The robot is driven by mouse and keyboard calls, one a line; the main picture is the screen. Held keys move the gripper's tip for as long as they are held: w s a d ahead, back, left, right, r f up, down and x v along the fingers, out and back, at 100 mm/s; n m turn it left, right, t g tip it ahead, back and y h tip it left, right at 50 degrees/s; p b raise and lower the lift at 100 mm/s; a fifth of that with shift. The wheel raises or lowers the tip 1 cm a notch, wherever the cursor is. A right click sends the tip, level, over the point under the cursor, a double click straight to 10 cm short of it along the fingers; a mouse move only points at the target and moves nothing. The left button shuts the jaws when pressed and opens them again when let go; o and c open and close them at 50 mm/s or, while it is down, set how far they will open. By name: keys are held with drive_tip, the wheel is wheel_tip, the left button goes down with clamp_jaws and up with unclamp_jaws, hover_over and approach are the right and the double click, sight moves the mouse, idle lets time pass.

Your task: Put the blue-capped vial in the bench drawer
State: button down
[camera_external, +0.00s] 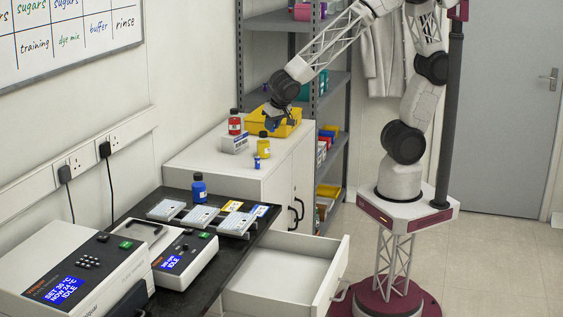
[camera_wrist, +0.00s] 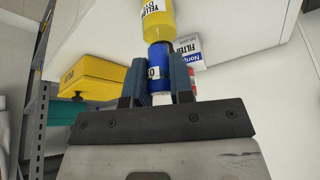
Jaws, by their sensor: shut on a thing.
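My gripper (camera_external: 275,123) is over the cabinet top, in front of the yellow bin. In the external view the held vial is too small to make out. Another small vial with a blue cap (camera_external: 257,162) stands upright near the cabinet's front edge, apart from the gripper. The bench drawer (camera_external: 333,275) is pulled open below the bench; the part of its inside that shows is empty.
A yellow bottle (camera_external: 264,147), a red bottle (camera_external: 235,126), a filter box (camera_external: 235,143) and a yellow bin (camera_external: 289,126) stand on the cabinet. A blue bottle (camera_external: 199,188), racks (camera_external: 198,217) and instruments (camera_external: 184,259) occupy the bench. Shelving (camera_external: 335,95) stands behind.

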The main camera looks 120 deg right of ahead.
drive_tip(key=w+a, duration=0.7)
drive_tip(key=a, duration=0.2)
drive_tip(key=m+g, duration=0.1)
drive_tip(key=m, duration=0.2)
hover_over(302, 272)
wheel_tip(302, 272, down, 19)
drive_tip(key=shift+d+f, duration=0.1)
drive_tip(key=shift+f, duration=0.4)
drive_tip(key=shift+f, duration=3.1)
drive_tip(key=shift+f, duration=0.1)
